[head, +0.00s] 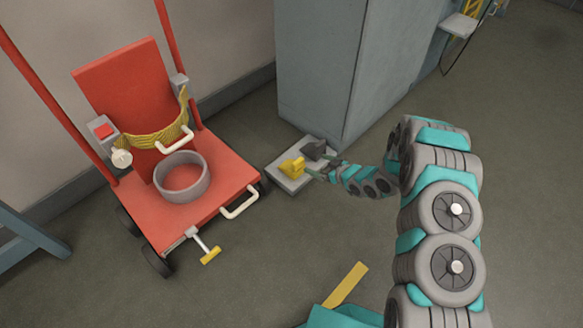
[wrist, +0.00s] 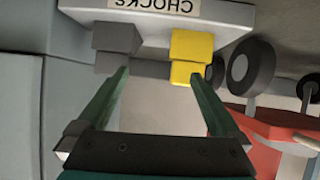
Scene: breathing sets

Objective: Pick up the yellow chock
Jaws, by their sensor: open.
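The yellow chock (head: 293,167) sits on a pale grey tray (head: 283,183) on the floor by the grey cabinet. In the wrist view the yellow chock (wrist: 192,46) is right of centre on the tray, which is lettered CHOCKS. My gripper (head: 324,166) is open and empty at the tray's right side. In the wrist view my gripper (wrist: 160,75) has its right fingertip overlapping the yellow chock's lower part and its left fingertip near the grey chock. I cannot tell whether either fingertip touches.
A dark grey chock (head: 314,149) stands beside the yellow one on the tray. The grey cabinet (head: 315,75) rises right behind the tray. A red wheeled cart (head: 205,215) with a grey ring (head: 181,178) stands to the left. The floor in front is mostly clear.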

